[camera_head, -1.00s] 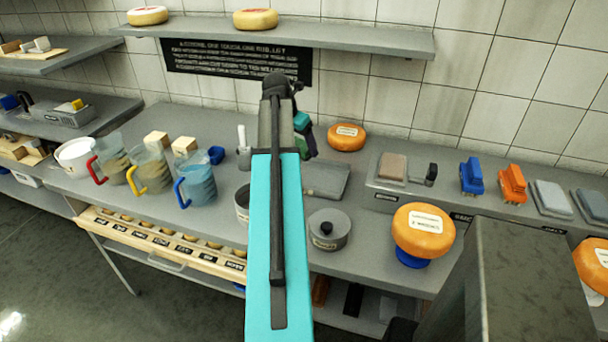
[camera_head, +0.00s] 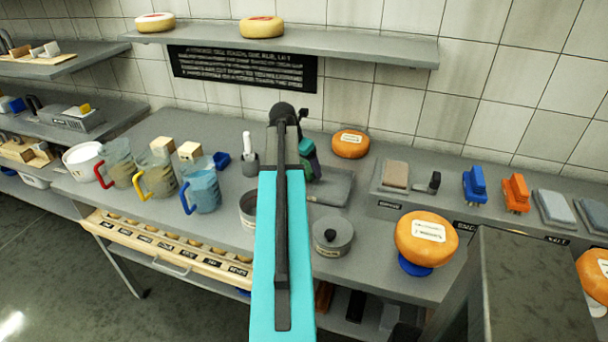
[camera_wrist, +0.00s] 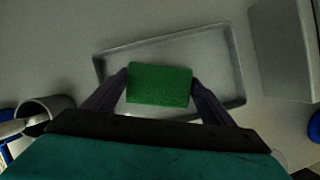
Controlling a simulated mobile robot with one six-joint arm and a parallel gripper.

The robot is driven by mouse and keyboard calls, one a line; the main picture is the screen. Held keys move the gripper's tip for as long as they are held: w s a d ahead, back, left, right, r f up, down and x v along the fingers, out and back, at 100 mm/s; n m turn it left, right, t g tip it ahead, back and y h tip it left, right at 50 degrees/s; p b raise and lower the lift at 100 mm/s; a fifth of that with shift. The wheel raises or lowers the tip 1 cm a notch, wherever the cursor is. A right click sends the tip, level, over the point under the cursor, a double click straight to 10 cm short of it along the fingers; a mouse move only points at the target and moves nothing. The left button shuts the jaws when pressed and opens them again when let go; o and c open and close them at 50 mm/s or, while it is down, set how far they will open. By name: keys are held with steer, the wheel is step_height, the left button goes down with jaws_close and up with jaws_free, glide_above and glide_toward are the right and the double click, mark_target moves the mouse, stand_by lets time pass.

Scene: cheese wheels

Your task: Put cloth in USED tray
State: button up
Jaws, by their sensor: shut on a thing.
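The cloth is a small green rectangular pad (camera_wrist: 160,84) in the wrist view. My gripper (camera_wrist: 160,88) is shut on it, one dark finger at each short side. The cloth appears over the middle of a shallow grey rectangular tray (camera_wrist: 225,62); whether it touches the tray floor I cannot tell. In the head view the tray (camera_head: 334,188) lies on the counter just right of my arm, partly hidden by it. No label on the tray can be read.
A small pot with a white-handled tool (camera_head: 250,162) stands left of the tray. A lidded grey pot (camera_head: 332,236) is in front, with an orange cheese wheel (camera_head: 350,144) behind. A raised grey block with a brown pad (camera_head: 395,174) stands to the right.

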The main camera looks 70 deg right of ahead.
steer(key=shift+f+p, duration=0.4)
steer(key=shift+f, duration=1.45)
steer(key=o, duration=0.9)
steer(key=shift+f, duration=0.1)
steer(key=shift+b+v, duration=1)
steer(key=shift+v, duration=5.15)
